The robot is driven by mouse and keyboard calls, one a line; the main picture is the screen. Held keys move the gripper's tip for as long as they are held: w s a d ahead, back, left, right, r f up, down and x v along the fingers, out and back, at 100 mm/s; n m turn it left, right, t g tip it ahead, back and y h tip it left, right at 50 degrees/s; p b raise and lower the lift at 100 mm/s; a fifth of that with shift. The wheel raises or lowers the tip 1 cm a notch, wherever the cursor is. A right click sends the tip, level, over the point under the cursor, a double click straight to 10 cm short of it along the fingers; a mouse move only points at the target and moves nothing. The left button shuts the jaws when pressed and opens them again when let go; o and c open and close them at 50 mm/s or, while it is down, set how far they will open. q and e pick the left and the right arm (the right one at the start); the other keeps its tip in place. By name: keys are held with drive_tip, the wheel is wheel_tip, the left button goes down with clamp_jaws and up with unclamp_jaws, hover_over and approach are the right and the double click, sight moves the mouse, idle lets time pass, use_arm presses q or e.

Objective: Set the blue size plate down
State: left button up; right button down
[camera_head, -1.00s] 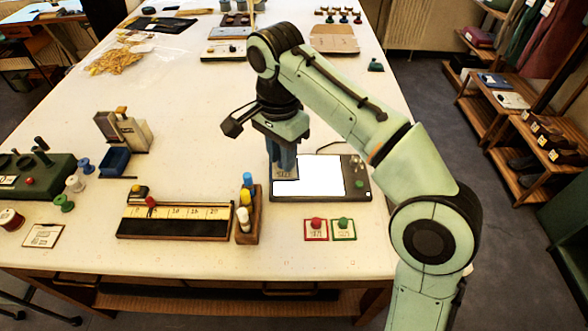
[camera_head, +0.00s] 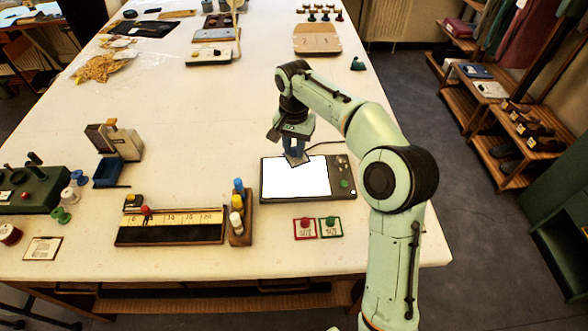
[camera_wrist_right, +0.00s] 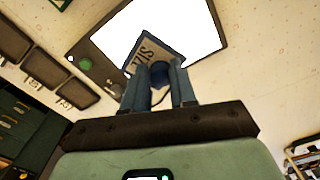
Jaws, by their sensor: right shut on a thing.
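My right gripper (camera_head: 298,152) points down over the back edge of the dark pad with a bright white panel (camera_head: 297,180). It is shut on the blue size plate (camera_head: 297,161), a small plate with a tan face. In the right wrist view, the plate (camera_wrist_right: 150,52) sits tilted between the blue fingers (camera_wrist_right: 160,86); its face reads "SIZE" and its edge is blue. It overlaps the white panel in that view; I cannot tell whether it touches the pad. My left gripper is out of view.
Red and green framed cards (camera_head: 304,228) (camera_head: 330,227) lie in front of the pad. A ruler board (camera_head: 172,228) and a wooden rack of bottles (camera_head: 240,222) stand to its left. The pad has a green button (camera_head: 344,183) at its right.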

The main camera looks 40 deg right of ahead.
sight(293, 174)
drive_tip(key=f, duration=0.2)
drive_tip(key=shift+w+f, duration=0.25)
drive_tip(key=shift+f, duration=0.15)
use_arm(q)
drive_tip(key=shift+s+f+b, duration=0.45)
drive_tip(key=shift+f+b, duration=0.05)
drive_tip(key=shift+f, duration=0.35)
use_arm(e)
drive_tip(key=shift+f, duration=2.6)
drive_tip(key=shift+f, duration=0.15)
drive_tip(key=c, duration=0.9)
unclamp_jaws()
wheel_tip(293, 174, up, 12)
drive_tip(key=shift+r+p, duration=0.2)
drive_tip(key=shift+p, duration=0.95)
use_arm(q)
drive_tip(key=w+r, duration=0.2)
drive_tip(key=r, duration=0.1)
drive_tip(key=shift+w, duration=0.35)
